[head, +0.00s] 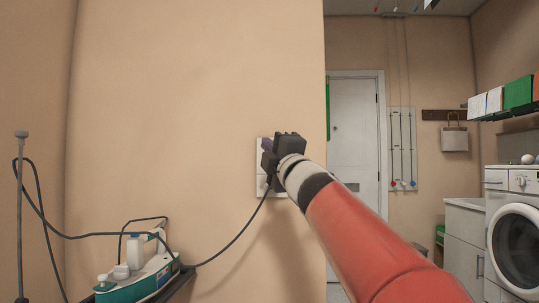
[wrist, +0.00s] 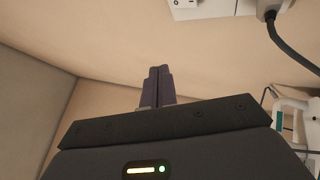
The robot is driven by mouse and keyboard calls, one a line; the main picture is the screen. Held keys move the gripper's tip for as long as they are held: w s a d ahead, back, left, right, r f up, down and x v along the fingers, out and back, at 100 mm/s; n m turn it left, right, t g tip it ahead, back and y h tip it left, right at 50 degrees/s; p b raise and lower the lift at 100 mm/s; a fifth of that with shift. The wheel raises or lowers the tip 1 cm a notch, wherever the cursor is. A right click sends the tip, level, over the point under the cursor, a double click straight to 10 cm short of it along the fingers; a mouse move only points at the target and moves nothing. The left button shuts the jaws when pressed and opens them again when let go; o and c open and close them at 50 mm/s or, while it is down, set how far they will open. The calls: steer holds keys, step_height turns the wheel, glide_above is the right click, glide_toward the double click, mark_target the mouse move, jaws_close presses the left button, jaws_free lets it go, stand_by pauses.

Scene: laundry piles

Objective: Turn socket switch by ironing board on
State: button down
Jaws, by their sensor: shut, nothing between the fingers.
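The white wall socket (head: 261,186) is on the beige wall, largely covered by my gripper (head: 267,146) in the head view. In the wrist view the lower part of the socket (wrist: 215,9) shows at the top edge, with a switch (wrist: 184,3) and a plug (wrist: 268,8); the switch's position is not clear. My gripper (wrist: 159,70) is shut and empty there, its fingertips pointing toward the wall below and left of the socket in that picture. Whether they touch anything is unclear. The ironing board (head: 184,285) shows at the bottom left, partly cut off.
A thin pole (head: 20,210) stands at far left. A white door (head: 354,130) and a washing machine (head: 513,240) are at right.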

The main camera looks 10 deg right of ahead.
steer(key=w+d+f+p, duration=0.1)
steer(key=w+d+p, duration=0.1)
steer(key=w, duration=0.6)
steer(key=shift+w+d, duration=0.2)
steer(key=shift+d, duration=0.15)
steer(key=shift+w, duration=0.1)
stand_by(1.8)
steer(key=shift+w+d+f, duration=0.1)
steer(key=shift+w+d, duration=0.05)
steer(key=shift+w, duration=0.15)
steer(key=shift+w+p, duration=0.25)
steer(key=shift+p, duration=0.05)
stand_by(0.5)
steer(key=shift+s, duration=0.1)
steer(key=shift+s, duration=0.6)
steer(key=shift+b, duration=0.3)
